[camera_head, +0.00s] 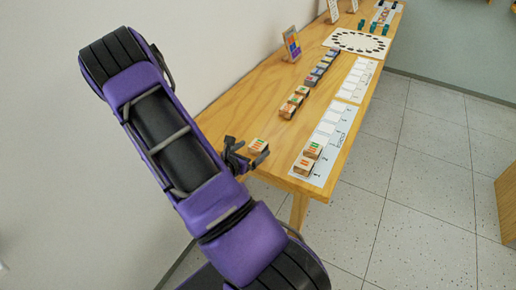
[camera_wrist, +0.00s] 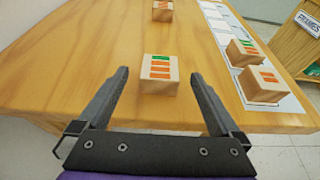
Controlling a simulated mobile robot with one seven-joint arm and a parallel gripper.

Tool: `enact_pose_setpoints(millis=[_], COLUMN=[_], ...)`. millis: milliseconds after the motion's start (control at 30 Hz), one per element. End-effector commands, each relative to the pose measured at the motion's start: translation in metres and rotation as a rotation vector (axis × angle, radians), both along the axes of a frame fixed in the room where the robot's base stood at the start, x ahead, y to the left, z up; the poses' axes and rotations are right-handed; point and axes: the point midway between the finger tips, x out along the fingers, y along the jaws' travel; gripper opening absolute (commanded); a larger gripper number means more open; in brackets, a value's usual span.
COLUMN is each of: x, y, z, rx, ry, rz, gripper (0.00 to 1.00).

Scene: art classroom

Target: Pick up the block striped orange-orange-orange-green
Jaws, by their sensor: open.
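The striped block (camera_wrist: 159,75) is light wood with one green stripe above three orange stripes on its top face. It sits alone on the wooden table near the front edge, and it also shows in the head view (camera_head: 259,146). My gripper (camera_wrist: 159,78) is open, with one finger on each side of the block in the wrist view. The block appears between or just beyond the fingertips, with visible gaps on both sides. I cannot tell the exact height of the fingers over the table. In the head view my gripper (camera_head: 244,158) is beside the block, partly hidden by my arm.
Two other striped blocks (camera_wrist: 244,52) (camera_wrist: 263,84) stand on the white numbered strip (camera_head: 331,128) at the right. A row of several blocks (camera_head: 301,93) lies farther back. A card stand (camera_head: 291,45) and a white dotted board (camera_head: 357,43) are beyond. Bare table (camera_wrist: 90,60) lies left.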

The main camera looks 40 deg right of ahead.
Motion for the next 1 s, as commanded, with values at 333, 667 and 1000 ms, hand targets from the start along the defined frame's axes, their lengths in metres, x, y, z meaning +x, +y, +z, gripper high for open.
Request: enact_pose_setpoints(millis=[333, 667, 1000], x=[0.011, 0.011, 0.011], y=[-0.038, -0.038, -0.038], z=[-0.017, -0.017, -0.017], rx=[-0.001, -0.001, -0.001], ry=[0.0, 0.0, 0.0], rz=[0.0, 0.0, 0.0], gripper=[1.0, 0.82, 0.21])
